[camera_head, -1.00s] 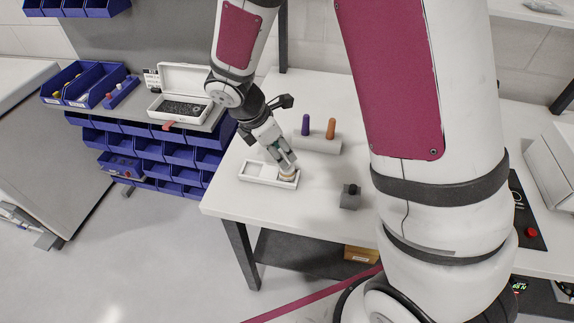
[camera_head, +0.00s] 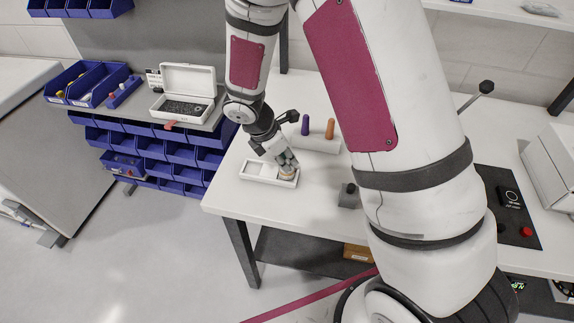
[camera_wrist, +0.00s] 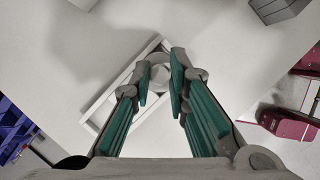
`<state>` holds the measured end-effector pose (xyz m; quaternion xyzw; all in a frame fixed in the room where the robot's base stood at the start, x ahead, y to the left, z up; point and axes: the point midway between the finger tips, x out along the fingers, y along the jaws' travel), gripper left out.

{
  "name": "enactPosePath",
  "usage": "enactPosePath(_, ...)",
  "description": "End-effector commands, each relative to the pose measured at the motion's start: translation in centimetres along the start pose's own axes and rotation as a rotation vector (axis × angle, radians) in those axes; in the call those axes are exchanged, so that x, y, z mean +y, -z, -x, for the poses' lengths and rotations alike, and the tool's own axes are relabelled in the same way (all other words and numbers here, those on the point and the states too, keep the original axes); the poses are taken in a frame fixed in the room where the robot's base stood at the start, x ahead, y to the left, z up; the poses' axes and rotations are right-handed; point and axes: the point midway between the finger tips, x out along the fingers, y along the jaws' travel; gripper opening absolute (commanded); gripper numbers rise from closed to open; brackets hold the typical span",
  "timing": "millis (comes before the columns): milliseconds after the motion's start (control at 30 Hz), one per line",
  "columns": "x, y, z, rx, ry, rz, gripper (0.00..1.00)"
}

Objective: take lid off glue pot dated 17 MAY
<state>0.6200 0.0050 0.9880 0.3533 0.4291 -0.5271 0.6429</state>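A small round pot with a pale top (camera_head: 287,175) stands in the right end of a white tray (camera_head: 258,182) on the bench. No date on it can be read. My gripper (camera_head: 287,163) points down at this pot, with its fingertips at the pot's top. In the wrist view, my teal-padded fingers (camera_wrist: 160,72) stand on either side of the round pale top (camera_wrist: 160,77). I cannot tell whether the pads touch it. The pot's side is mostly hidden by the fingers.
Behind the tray, a pale block (camera_head: 315,144) holds a purple handle (camera_head: 306,125) and an orange handle (camera_head: 330,128). A grey block with a dark knob (camera_head: 348,196) sits to the right. An open white case (camera_head: 185,105) stands on the left shelf. The bench front is clear.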

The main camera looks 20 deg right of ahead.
Motion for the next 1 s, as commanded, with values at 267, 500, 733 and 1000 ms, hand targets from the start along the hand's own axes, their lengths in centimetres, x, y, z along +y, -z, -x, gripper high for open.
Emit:
enactPosePath(267, 0.0, 0.1, -0.1, 0.001, 0.001, 0.000, 0.04)
enactPosePath(500, 0.0, -0.1, 0.3, 0.001, 0.000, -0.001, 0.04)
enactPosePath(733, 0.1, -0.9, 2.1, 0.000, -0.002, -0.001, 0.04)
enactPosePath(1000, -4.0, -2.3, 3.3, -0.001, 0.002, 0.002, 0.04)
